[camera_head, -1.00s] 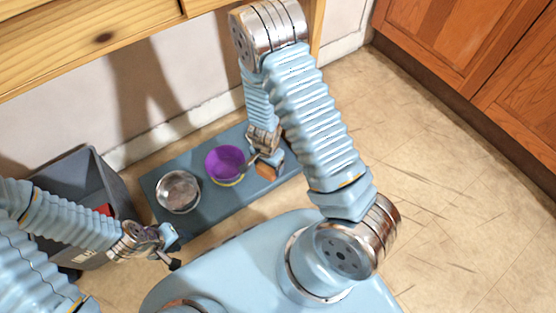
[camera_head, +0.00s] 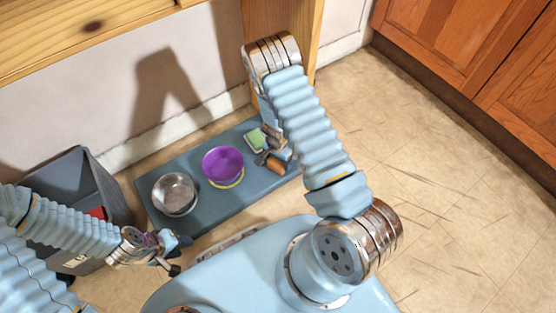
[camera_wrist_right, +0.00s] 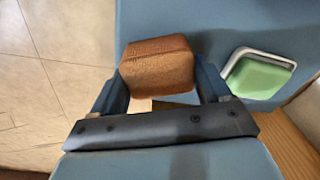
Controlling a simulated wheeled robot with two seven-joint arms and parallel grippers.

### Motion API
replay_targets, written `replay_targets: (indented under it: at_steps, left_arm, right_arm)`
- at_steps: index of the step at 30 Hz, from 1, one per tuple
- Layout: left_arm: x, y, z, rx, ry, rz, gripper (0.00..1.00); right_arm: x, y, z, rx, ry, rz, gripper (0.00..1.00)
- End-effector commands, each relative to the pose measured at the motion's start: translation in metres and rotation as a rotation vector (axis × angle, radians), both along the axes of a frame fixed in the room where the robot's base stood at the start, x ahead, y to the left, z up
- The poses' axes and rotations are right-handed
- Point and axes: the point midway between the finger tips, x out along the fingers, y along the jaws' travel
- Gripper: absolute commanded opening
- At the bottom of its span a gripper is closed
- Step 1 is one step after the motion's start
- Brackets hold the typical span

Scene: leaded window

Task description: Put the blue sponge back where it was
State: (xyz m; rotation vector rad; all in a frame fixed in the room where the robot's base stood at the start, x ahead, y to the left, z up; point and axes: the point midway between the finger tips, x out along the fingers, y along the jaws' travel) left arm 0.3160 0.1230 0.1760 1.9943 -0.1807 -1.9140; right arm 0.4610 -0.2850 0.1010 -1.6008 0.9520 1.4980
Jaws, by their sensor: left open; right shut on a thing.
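No blue sponge shows in these views. My right gripper (camera_head: 268,157) is shut on a brown-orange sponge-like block (camera_wrist_right: 157,66), which also shows in the head view (camera_head: 276,166). It holds the block over the right part of a blue-grey mat (camera_head: 205,201); whether they touch I cannot tell. A green sponge (camera_wrist_right: 259,78) lies in a white-rimmed holder to the right of the gripper in the wrist view; it also shows in the head view (camera_head: 254,139). My left gripper (camera_head: 176,254) is open and empty near the mat's front left edge.
A purple bowl (camera_head: 222,164) and a metal bowl (camera_head: 174,193) stand on the mat. A grey bin (camera_head: 92,190) with something red inside is at the left. A wooden post (camera_head: 288,100) and a wall are behind. The floor at the right is clear.

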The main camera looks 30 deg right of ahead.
Motion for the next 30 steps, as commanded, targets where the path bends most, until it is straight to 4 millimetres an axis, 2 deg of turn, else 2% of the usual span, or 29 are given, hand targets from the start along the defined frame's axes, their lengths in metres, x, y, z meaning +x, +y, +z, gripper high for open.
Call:
replay_targets:
  at_steps: [1,5,14,17,24,30]
  left_arm:
    - [0.0,0.0,0.0,0.0,0.0,0.0,0.43]
    - [0.0,0.0,0.0,0.0,0.0,0.0,0.43]
    - [0.0,0.0,0.002,0.0,-0.001,0.0,0.43]
    - [0.0,0.0,0.008,0.001,-0.001,0.0,0.43]
    - [0.001,0.002,0.026,0.006,-0.004,0.003,0.43]
    - [0.001,0.003,0.036,0.008,-0.006,0.005,0.43]
  right_arm:
    - [0.0,0.0,0.0,0.001,0.0,0.001,0.8]
    - [0.0,0.001,0.0,0.001,0.0,0.001,1.0]
    - [0.0,0.001,0.006,0.0,-0.001,0.001,1.0]
    - [0.0,0.002,0.021,0.001,-0.002,0.003,1.0]
    - [-0.002,0.004,0.077,0.0,-0.002,0.004,1.0]
    - [-0.004,0.005,0.111,0.001,-0.002,0.002,1.0]
